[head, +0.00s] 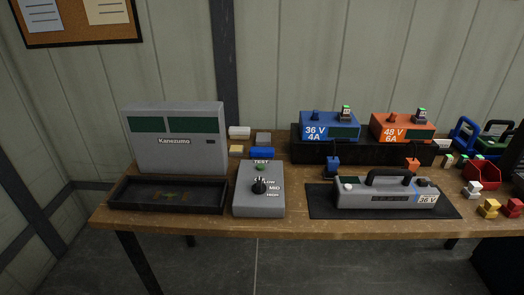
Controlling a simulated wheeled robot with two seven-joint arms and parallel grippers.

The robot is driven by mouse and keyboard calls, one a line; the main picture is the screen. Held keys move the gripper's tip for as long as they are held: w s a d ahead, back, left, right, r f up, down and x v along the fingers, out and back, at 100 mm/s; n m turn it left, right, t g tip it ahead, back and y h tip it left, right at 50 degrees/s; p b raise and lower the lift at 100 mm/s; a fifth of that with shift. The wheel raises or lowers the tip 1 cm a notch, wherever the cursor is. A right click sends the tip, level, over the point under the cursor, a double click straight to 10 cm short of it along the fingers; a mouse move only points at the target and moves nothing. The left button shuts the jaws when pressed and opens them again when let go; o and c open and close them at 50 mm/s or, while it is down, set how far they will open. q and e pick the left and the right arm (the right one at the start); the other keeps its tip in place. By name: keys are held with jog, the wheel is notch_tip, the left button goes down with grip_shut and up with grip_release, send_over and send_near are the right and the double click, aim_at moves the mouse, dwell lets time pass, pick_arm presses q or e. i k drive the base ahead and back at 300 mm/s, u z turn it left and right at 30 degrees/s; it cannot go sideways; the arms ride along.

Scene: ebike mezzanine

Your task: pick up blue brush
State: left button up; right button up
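A small blue block-shaped item (262,153) lies on the workbench (225,228), just behind the grey test box with a dial (259,203). It may be the blue brush, but its bristles cannot be made out at this size. A white block (239,132), a grey block (263,138) and a tan block (236,151) lie close to it. Neither of my grippers shows in the head view.
A grey Kanezumo machine (174,140) and a black tray (168,196) stand at left. A grey 36 V battery (388,197) lies on a black mat. Blue (329,127) and orange (402,128) chargers stand behind. A red bin (482,174) and small connectors crowd the right.

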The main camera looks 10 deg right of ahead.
aim_at(266, 153)
jog(key=z, duration=1.8)
jog(key=i, duration=0.7)
